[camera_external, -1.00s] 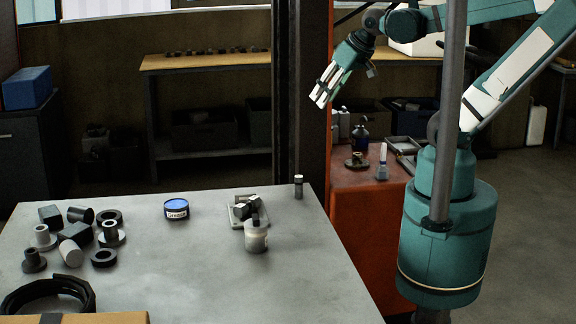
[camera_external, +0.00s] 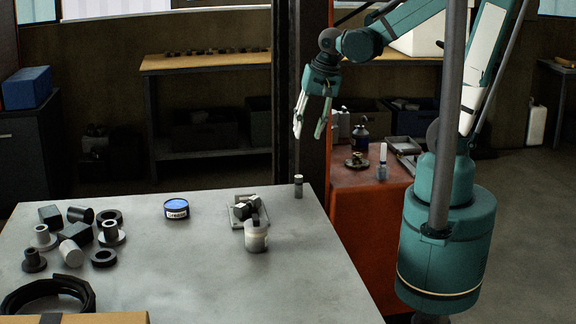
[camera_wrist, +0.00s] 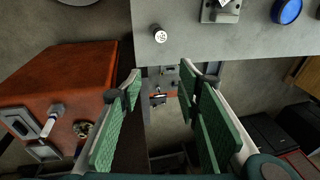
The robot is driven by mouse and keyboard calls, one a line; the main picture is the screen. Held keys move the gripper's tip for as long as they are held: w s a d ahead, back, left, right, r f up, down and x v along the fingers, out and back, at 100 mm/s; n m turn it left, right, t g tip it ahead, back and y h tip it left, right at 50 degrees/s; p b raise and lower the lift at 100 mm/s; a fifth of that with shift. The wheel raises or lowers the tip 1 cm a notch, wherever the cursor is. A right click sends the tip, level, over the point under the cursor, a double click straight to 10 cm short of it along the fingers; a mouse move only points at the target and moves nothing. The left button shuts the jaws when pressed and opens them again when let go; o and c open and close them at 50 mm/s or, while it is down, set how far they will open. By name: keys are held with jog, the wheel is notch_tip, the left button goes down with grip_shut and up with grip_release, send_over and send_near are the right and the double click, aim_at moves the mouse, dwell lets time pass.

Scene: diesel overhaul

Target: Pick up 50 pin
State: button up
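A small dark cylindrical pin (camera_external: 298,186) with a lighter band stands upright at the far right corner of the grey table. In the wrist view the pin (camera_wrist: 159,34) shows a pale top face with small marks too small to read. It lies beyond the fingertips, near the table edge. My gripper (camera_external: 309,130) hangs above and slightly to the right of the pin, fingers pointing down. In the wrist view my gripper (camera_wrist: 160,75) is open, with nothing between its green-padded fingers.
A blue tin (camera_external: 176,208), a small fixture plate (camera_external: 238,222) and a pale jar (camera_external: 256,236) stand on the table (camera_external: 190,270). Several metal parts cluster at left. An orange-red cabinet (camera_external: 350,230) with bottles stands right of the table. A dark post rises behind.

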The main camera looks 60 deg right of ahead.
aim_at(299, 176)
jog(key=a+f+m+g, duration=0.1)
jog(key=f+m, duration=0.1)
jog(key=f, duration=0.1)
jog(key=a+f+m+b, duration=0.1)
jog(key=f+m, duration=0.1)
jog(key=f, duration=0.1)
jog(key=w+a+f+m+g, duration=0.1)
jog(key=f+m, duration=0.1)
jog(key=f, duration=0.2)
jog(key=shift+a+g, duration=0.2)
jog(key=shift+g, duration=0.1)
jog(key=shift+a+f+m, duration=0.15)
jog(key=shift+f+m, duration=0.15)
jog(key=shift+f, duration=0.15)
jog(key=shift+f+b, duration=0.1)
jog(key=shift+b, duration=0.2)
jog(key=shift+f, duration=1.2)
jog(key=shift+f, duration=0.1)
jog(key=shift+f+b, duration=0.6)
jog(key=shift+f, duration=1.9)
jog(key=c, duration=1.1)
